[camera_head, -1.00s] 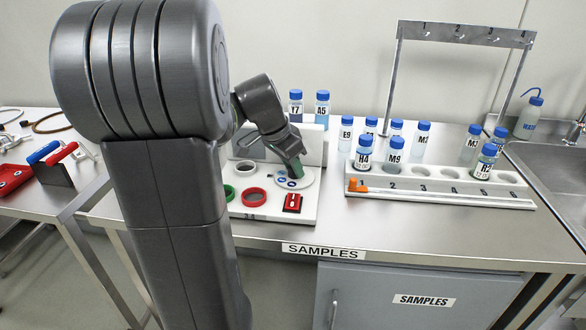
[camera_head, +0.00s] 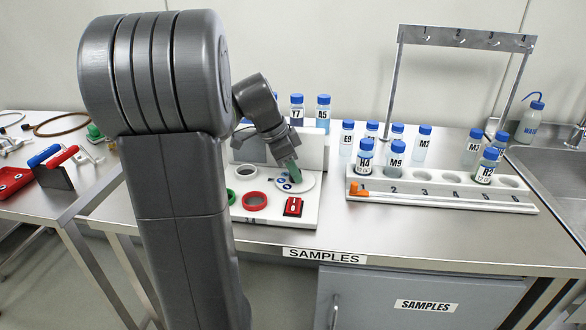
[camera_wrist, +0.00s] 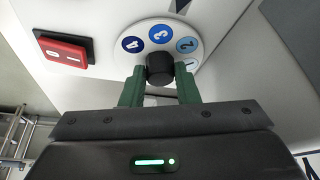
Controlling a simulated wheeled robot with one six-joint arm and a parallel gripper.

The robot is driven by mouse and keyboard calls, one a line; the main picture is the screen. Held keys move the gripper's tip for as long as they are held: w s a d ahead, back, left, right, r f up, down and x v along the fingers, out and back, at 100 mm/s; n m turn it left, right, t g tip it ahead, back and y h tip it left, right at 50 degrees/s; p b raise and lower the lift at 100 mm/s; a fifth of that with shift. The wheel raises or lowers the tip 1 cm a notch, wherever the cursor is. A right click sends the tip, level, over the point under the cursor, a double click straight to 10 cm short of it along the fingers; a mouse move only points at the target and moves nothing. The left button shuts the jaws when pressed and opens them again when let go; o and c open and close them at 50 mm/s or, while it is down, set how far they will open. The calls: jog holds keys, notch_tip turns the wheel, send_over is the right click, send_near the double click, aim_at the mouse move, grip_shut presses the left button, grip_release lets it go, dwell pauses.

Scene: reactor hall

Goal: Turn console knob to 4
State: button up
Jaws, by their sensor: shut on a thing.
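The console (camera_head: 274,217) is a white panel on the steel bench, partly hidden behind my arm. A further spot, 1 (camera_wrist: 192,65), shows only in part at the right. My gripper (camera_wrist: 160,78) has its green fingers shut on the knob, one on each side. It also shows over the dial in the head view (camera_head: 294,178). I cannot tell which number the knob points to.
A red rocker switch (camera_wrist: 64,50) is beside the dial. A red ring (camera_head: 255,201) and a green ring (camera_head: 231,196) are on the console. A white rack (camera_head: 440,190) with blue-capped vials stands to the right. Bare bench lies in front of the rack.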

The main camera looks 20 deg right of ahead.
jog(key=o, duration=1)
jog(key=p+v, duration=0.1)
jog(key=v, duration=1.2)
jog(key=shift+a+r+p, duration=0.1)
jog(key=shift+r+p, duration=0.3)
